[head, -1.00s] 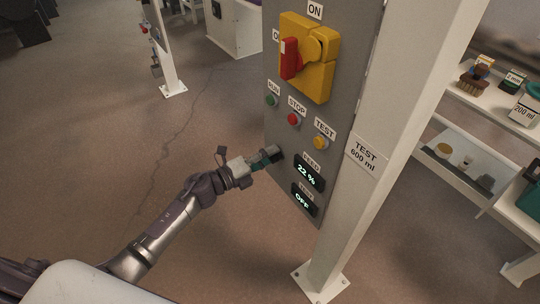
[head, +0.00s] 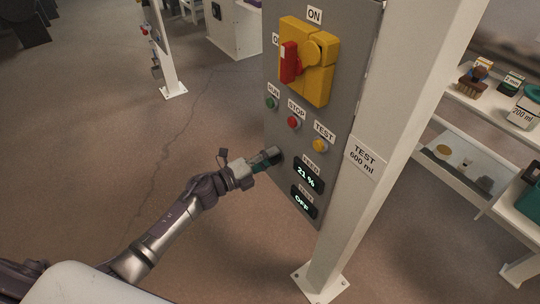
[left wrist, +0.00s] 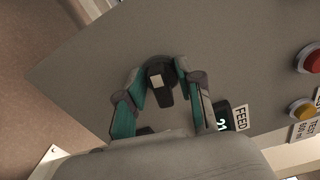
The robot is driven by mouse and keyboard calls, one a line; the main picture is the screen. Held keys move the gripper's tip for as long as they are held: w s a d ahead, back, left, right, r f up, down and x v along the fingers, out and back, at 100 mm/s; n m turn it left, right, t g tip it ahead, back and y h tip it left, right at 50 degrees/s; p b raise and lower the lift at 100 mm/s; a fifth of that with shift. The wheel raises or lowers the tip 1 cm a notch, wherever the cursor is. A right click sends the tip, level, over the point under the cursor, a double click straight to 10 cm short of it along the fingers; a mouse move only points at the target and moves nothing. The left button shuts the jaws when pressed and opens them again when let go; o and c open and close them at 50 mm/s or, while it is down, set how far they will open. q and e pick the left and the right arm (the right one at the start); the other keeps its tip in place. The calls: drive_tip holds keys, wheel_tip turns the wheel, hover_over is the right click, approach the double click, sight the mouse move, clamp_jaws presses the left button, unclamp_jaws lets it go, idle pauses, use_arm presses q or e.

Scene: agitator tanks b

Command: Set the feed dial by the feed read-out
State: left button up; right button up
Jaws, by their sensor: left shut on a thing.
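The feed dial (left wrist: 160,80) is a dark round knob with a pale mark, seen in the left wrist view on the grey panel. My left gripper (left wrist: 163,88) has its fingers on both sides of it and is shut on it. In the head view my left gripper (head: 268,158) reaches the panel's lower left and hides most of the dial. The feed read-out (head: 307,176) beside it shows 21 %. In the left wrist view the read-out (left wrist: 223,118) is partly hidden by a finger. My right gripper is not in view.
The grey panel (head: 290,190) also carries a read-out showing OFF (head: 304,202), a yellow TEST button (head: 320,146), a red STOP button (head: 294,122), a green RUN button (head: 271,102) and a yellow-and-red switch (head: 310,60). A white post (head: 385,130) stands right. Shelves (head: 470,180) lie beyond.

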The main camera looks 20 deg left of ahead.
use_arm(q)
drive_tip(key=shift+r+n+p, duration=0.1)
drive_tip(key=shift+n+p, duration=0.4)
drive_tip(key=shift+n, duration=0.2)
drive_tip(key=shift+n+p, duration=0.35)
drive_tip(key=shift+n, duration=0.05)
drive_tip(key=n+p, duration=0.1)
drive_tip(key=n, duration=0.1)
drive_tip(key=shift+n+p, duration=0.4)
drive_tip(key=n+p, duration=0.1)
drive_tip(key=n, duration=0.1)
drive_tip(key=n+p, duration=0.1)
drive_tip(key=n, duration=0.1)
drive_tip(key=shift+f, duration=0.3)
drive_tip(key=shift+s+f+n, duration=0.1)
drive_tip(key=shift+n, duration=0.3)
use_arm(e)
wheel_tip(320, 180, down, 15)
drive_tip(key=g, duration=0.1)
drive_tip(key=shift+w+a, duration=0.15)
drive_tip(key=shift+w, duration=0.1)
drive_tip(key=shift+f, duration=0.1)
use_arm(q)
drive_tip(key=o, duration=0.8)
